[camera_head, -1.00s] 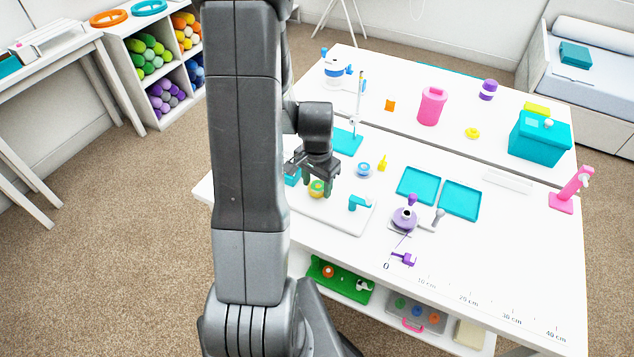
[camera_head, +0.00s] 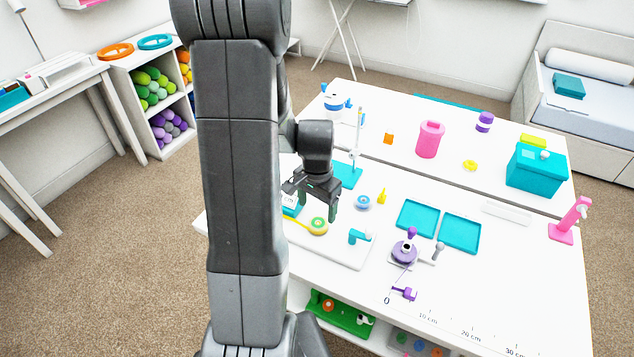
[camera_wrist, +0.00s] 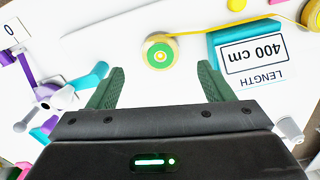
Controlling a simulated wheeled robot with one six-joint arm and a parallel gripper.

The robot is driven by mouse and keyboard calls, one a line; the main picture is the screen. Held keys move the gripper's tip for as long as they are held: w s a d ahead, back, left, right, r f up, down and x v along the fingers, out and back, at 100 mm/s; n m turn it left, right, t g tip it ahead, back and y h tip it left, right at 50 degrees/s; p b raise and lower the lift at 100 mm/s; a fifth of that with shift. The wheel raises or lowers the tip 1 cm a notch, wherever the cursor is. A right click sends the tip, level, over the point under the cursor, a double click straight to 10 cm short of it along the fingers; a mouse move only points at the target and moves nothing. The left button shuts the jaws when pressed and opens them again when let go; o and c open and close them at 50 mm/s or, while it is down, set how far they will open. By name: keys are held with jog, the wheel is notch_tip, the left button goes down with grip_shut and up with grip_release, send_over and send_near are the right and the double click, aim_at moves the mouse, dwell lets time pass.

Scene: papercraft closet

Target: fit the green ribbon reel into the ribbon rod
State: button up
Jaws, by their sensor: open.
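A reel with a green ring on its face and yellow wound around it (camera_head: 318,226) lies on a white board (camera_head: 345,256); it also shows in the wrist view (camera_wrist: 160,53). It is the only green-marked reel near my gripper. My gripper (camera_head: 318,206) is open and empty, just above and behind the reel; in the wrist view the reel is ahead of the gap between the fingers (camera_wrist: 160,85). A teal peg on a post (camera_head: 358,237), possibly the ribbon rod, stands on the board to the right.
A blue reel (camera_head: 363,202) and a small yellow piece (camera_head: 382,196) stand behind the board. A purple cranked device (camera_head: 404,250) is to the right, with teal trays (camera_head: 417,217) beyond.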

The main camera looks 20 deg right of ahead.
aim_at(317, 225)
notch_tip(317, 225, up, 8)
jog(key=shift+r, duration=0.25)
jog(key=shift+f, duration=0.15)
dwell(0.4)
notch_tip(317, 225, down, 13)
jog(key=shift+f+b, duration=0.1)
jog(key=shift+b, duration=0.5)
jog(key=shift+r, duration=0.2)
